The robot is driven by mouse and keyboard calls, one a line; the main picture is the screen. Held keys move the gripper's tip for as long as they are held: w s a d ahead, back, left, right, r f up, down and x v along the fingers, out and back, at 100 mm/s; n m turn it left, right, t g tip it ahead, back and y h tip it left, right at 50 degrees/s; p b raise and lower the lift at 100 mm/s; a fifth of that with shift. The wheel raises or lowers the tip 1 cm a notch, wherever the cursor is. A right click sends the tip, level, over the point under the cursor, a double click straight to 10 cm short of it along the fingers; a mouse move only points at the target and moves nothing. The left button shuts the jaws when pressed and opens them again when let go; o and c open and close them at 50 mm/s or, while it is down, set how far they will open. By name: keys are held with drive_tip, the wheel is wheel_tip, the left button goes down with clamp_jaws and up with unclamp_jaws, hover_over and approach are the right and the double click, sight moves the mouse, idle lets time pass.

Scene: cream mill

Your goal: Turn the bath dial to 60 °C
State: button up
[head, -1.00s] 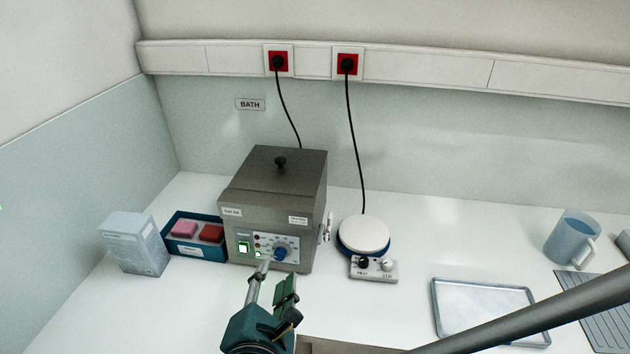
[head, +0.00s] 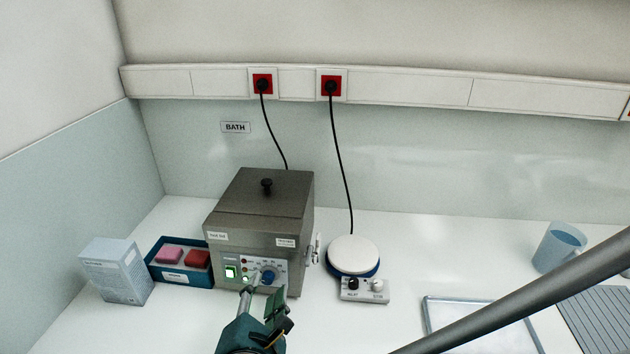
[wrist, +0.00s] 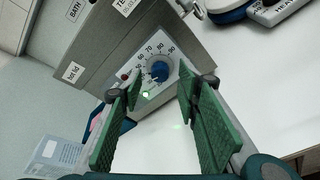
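The bath (head: 258,215) is a grey metal box with a black-knobbed lid, under the BATH sign. Its front panel carries a blue dial (head: 268,277), a lit green switch (head: 231,272) and small indicator lights. In the wrist view the dial (wrist: 160,71) sits inside a printed scale, where 60, 70, 80 and 90 can be read; its pointer is too small to read. My gripper (wrist: 157,105) is open and empty, with its green-padded fingers spread. The dial shows beyond and between the fingers, apart from them. In the head view my gripper (head: 262,298) is just in front of the panel.
A blue tray (head: 180,277) with pink and red blocks and a pale carton (head: 117,271) stand left. A white-topped hotplate (head: 353,256) stands close right. Farther right are a metal tray (head: 427,312) and a blue jug (head: 558,247). Cords hang behind.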

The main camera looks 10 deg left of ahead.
sight(268, 281)
drive_tip(key=shift+b+x, duration=0.35)
drive_tip(key=shift+x, duration=1.55)
drive_tip(key=shift+c, duration=0.5)
drive_tip(key=c, duration=0.8)
